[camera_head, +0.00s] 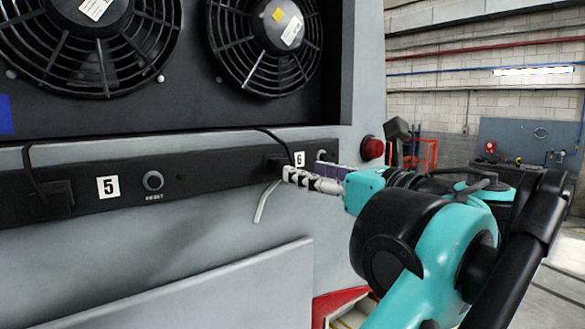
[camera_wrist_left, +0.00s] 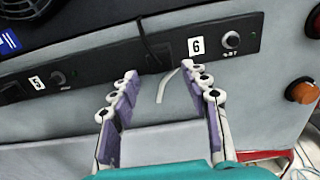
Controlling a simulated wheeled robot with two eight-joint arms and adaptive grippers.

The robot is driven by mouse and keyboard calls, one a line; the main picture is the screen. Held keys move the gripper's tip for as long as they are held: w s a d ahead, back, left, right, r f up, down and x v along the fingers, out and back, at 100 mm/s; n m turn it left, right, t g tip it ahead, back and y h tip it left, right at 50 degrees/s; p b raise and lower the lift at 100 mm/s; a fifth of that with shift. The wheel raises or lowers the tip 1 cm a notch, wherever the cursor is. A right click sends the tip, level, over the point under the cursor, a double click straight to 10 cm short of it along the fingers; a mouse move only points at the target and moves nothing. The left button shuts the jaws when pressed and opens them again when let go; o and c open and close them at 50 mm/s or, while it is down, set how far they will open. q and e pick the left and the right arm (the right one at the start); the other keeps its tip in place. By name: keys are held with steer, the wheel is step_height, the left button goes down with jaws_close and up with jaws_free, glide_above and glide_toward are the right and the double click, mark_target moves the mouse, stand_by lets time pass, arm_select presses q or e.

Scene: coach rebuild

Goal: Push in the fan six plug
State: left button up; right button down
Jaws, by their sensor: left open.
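The fan six plug (camera_head: 277,163) is a small dark block on the black strip beside the "6" label (camera_head: 299,158). A black cable runs down to it. It also shows in the left wrist view as a dark block (camera_wrist_left: 157,57), just beyond and between my fingertips. I cannot tell how deep it sits. My left gripper (camera_head: 287,174) is at the strip, close to the plug, partly overlapping it in the head view. In the left wrist view the gripper (camera_wrist_left: 158,70) is open, with purple pads apart and nothing between them. My right gripper is not in view.
A pale thin curved piece (camera_head: 266,202) hangs below the strip near my fingertips. Label "5" (camera_head: 108,186), a reset knob (camera_head: 152,181) and another cable (camera_head: 32,172) are left along the strip. A red lamp (camera_head: 373,148) is right. Fans (camera_head: 265,40) are above.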

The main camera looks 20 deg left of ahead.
arm_select(q)
steer(key=v, duration=0.4)
steer(key=s+a+f+n+g+h+b, duration=0.15)
steer(key=a+f+n+b, duration=0.35)
steer(key=f, duration=1)
steer(key=a+f+n+g+h+b, duration=0.1)
steer(key=a+f+g+h+b, duration=0.35)
steer(key=f, duration=1.05)
steer(key=a+f+n+t+h+b, duration=0.15)
steer(key=f+n+b, duration=0.4)
steer(key=f, duration=0.95)
steer(key=s+f+n+h+b, duration=0.2)
steer(key=f+b, duration=0.4)
steer(key=f, duration=0.8)
steer(key=s+f+n+h+b, duration=0.2)
steer(key=s+f+n+b, duration=0.2)
steer(key=f, duration=1)
steer(key=s+f+n+h+b, duration=0.2)
steer(key=f+n+b, duration=0.6)
steer(key=f, duration=0.7)
steer(key=shift+s+t+h+b, duration=0.35)
steer(key=shift+s+b, duration=0.2)
steer(key=shift+s, duration=0.05)
